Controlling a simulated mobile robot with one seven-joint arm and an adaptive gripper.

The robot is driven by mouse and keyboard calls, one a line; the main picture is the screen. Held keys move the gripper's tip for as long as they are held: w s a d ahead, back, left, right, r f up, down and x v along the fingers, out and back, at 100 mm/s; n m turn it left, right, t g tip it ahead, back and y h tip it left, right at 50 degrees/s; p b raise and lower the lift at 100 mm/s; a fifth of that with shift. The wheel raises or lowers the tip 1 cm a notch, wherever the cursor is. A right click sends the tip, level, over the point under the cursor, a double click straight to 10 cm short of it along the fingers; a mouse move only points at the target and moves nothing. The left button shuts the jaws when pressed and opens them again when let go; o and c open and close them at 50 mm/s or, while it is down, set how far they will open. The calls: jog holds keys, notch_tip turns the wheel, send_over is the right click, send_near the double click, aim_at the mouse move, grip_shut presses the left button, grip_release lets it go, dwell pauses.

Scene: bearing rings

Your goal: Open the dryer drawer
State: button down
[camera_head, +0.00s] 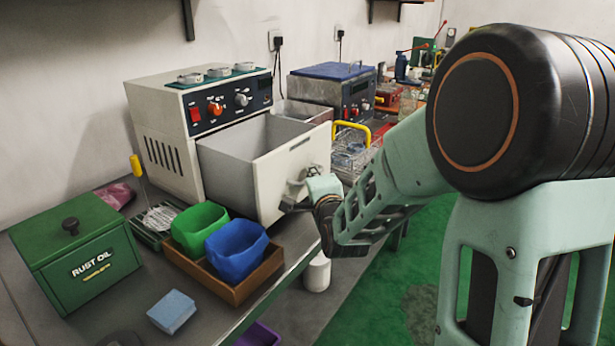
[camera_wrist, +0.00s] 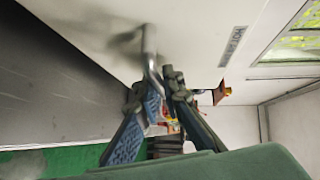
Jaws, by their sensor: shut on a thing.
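The dryer (camera_head: 180,130) is a cream box with a dark control panel, standing at the back of the bench against the wall. Its drawer (camera_head: 295,172) is pulled well out toward the front right, and its grey inside shows empty where visible. My gripper (camera_head: 308,190) is at the drawer's front face. In the wrist view, my gripper (camera_wrist: 160,92) has its two fingers closed around the metal bar handle (camera_wrist: 149,50) on the white drawer front (camera_wrist: 195,30). In the head view the handle is mostly hidden by my gripper.
A green rust oil box (camera_head: 75,250), a green bin (camera_head: 200,228) and a blue bin (camera_head: 236,250) in a wooden tray (camera_head: 262,275), and a blue sponge (camera_head: 171,311) are on the bench. A blue-lidded machine (camera_head: 335,90) and wire basket (camera_head: 352,150) stand beyond the drawer.

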jog(key=c, duration=2.3)
grip_release()
jog(key=shift+c, duration=0.2)
jog(key=s+r, duration=0.1)
jog(key=s, duration=0.6)
jog(key=shift+s+d, duration=0.2)
jog(key=shift+d, duration=0.2)
